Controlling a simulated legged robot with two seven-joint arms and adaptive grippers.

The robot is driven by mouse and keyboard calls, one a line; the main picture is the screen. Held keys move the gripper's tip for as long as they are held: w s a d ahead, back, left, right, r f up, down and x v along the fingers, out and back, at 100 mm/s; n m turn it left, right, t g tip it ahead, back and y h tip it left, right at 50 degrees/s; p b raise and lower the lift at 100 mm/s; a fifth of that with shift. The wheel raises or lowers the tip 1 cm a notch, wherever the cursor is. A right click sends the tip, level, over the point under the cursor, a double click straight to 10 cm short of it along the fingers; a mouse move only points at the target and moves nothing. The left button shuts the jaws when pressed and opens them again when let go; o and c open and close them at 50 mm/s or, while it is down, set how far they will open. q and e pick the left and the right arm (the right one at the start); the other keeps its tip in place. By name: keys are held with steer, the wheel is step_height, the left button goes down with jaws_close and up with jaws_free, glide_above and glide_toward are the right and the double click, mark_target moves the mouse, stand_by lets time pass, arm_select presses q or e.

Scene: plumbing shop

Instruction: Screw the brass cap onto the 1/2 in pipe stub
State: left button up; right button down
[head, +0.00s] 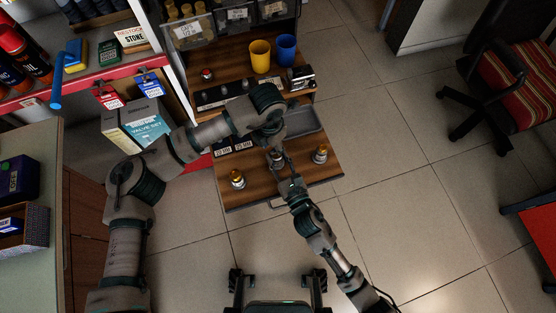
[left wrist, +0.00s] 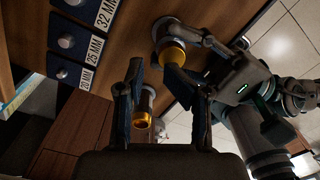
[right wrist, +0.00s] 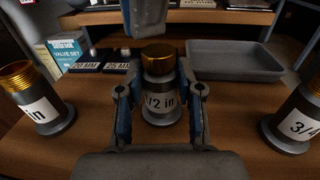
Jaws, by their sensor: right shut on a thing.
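The 1/2 in pipe stub (right wrist: 160,100) stands upright on the wooden surface, its label facing the right wrist camera. Its brass top (right wrist: 158,56) looks smooth, like the brass cap sitting on it; it also shows in the left wrist view (left wrist: 172,51). My right gripper (right wrist: 160,98) is shut around the stub's grey body, below the brass. My left gripper (left wrist: 158,72) is open and empty, close to the brass top; one finger shows above it in the right wrist view. In the head view, my left gripper (head: 274,143) hides much of the stub.
A stub with bare brass threads (right wrist: 40,105) stands at left and a 3/4 stub (right wrist: 298,125) at right. A grey tray (right wrist: 235,60) and size-labelled blocks (right wrist: 98,62) lie behind. A yellow cup (head: 260,53) and blue cup (head: 285,49) stand farther back.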

arm_select(q)
step_height(320, 180, up, 10)
steer(key=shift+a, duration=0.15)
arm_select(e)
steer(key=shift+s+f, duration=0.1)
steer(key=shift+f, duration=0.05)
arm_select(q)
steer(key=shift+f, duration=0.1)
arm_select(e)
steer(key=c, duration=0.7)
jaws_free()
steer(key=v, duration=1.2)
